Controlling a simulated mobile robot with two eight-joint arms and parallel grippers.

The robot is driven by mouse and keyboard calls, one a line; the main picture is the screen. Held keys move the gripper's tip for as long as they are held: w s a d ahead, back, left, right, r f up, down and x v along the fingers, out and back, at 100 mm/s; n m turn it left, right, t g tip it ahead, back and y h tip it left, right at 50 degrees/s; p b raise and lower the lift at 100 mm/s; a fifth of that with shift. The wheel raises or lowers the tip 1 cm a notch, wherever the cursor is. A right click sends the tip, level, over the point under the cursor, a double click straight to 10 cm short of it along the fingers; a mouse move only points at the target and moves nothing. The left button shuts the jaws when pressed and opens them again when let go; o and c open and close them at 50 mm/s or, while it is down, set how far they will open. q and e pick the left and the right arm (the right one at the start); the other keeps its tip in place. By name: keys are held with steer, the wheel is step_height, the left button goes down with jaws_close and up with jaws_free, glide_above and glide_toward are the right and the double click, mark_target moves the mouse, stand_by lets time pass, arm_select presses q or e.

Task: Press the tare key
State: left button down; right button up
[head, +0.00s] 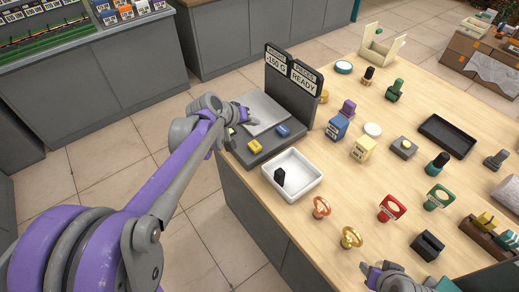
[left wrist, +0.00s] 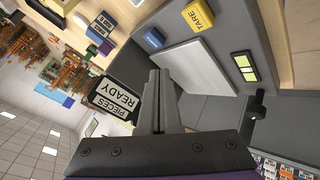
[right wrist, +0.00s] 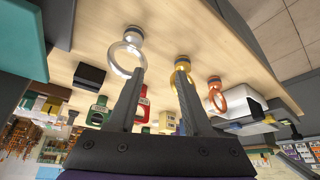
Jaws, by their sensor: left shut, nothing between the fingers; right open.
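The scale (head: 240,152) stands at the table's left corner with a pale square pan (head: 264,113). Its yellow tare key (head: 255,147) and a blue key (head: 284,131) are on the front; in the left wrist view the tare key (left wrist: 198,16) reads TARE, beside the blue key (left wrist: 154,39). The display (head: 292,80) reads -150 G and PIECES READY. My left gripper (head: 248,114) is shut and empty, over the pan's left side and behind the tare key, apart from it. My right gripper (head: 372,270) is open and empty near the table's front edge.
A white tray (head: 292,193) with a black piece stands just in front of the scale. Ring-handled jigs, including an orange one (head: 321,207) and a gold one (head: 351,237), stand near my right gripper. A black tray (head: 447,136) and several stamps cover the right side.

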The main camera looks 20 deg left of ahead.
arm_select(q)
steer(key=shift+w+a, duration=0.2)
steer(key=shift+w, duration=0.05)
arm_select(e)
steer(key=shift+d, duration=0.2)
arm_select(q)
steer(key=shift+f, duration=0.1)
arm_select(e)
steer(key=shift+a, duration=0.1)
arm_select(q)
steer(key=b, duration=0.5)
glide_above(253, 147)
step_height(253, 147, down, 7)
steer(key=shift+s+f, duration=0.1)
steer(key=shift+f, duration=0.1)
arm_select(e)
steer(key=f, duration=0.2)
steer(key=s+f, duration=0.1)
steer(key=f, duration=0.3)
steer(key=shift+s, duration=0.25)
arm_select(q)
steer(key=shift+f+b, duration=0.45)
steer(key=shift+f, duration=0.2)
arm_select(e)
steer(key=shift+f, duration=0.4)
arm_select(q)
steer(key=shift+f, duration=0.1)
